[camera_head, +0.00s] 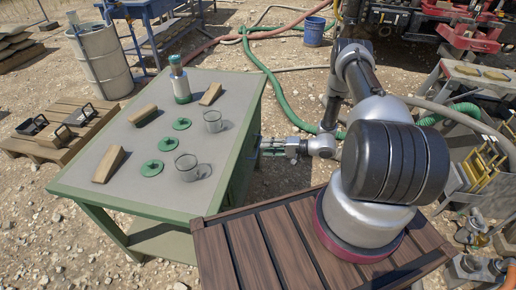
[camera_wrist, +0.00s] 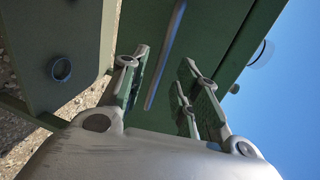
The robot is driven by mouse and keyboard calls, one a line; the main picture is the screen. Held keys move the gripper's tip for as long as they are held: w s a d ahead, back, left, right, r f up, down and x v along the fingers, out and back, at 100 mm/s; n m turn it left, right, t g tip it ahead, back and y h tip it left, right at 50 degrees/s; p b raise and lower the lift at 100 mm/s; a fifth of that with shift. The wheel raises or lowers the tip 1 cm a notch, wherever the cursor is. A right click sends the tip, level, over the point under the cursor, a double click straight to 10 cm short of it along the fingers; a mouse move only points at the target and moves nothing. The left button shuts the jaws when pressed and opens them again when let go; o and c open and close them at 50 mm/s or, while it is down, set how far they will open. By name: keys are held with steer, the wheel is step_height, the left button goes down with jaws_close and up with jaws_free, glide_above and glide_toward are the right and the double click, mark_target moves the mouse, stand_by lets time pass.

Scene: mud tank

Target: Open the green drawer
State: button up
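The green drawer (camera_wrist: 212,38) fills the middle of the wrist view as a flat green front, with a long grey bar handle (camera_wrist: 166,52) on it. My gripper (camera_wrist: 168,88) is open, with one finger on each side of the handle in the picture. I cannot tell whether the fingers touch the handle or how far in front they are. In the head view my gripper (camera_head: 268,147) is at the right side of the green workbench (camera_head: 88,191). The drawer front there is seen nearly edge-on and mostly hidden.
A wooden platform (camera_head: 285,240) lies below my arm. Hoses (camera_head: 268,75) cross the stony ground behind.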

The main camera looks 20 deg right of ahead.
mark_target(258, 147)
steer(key=shift+x, duration=2.3)
jaws_close()
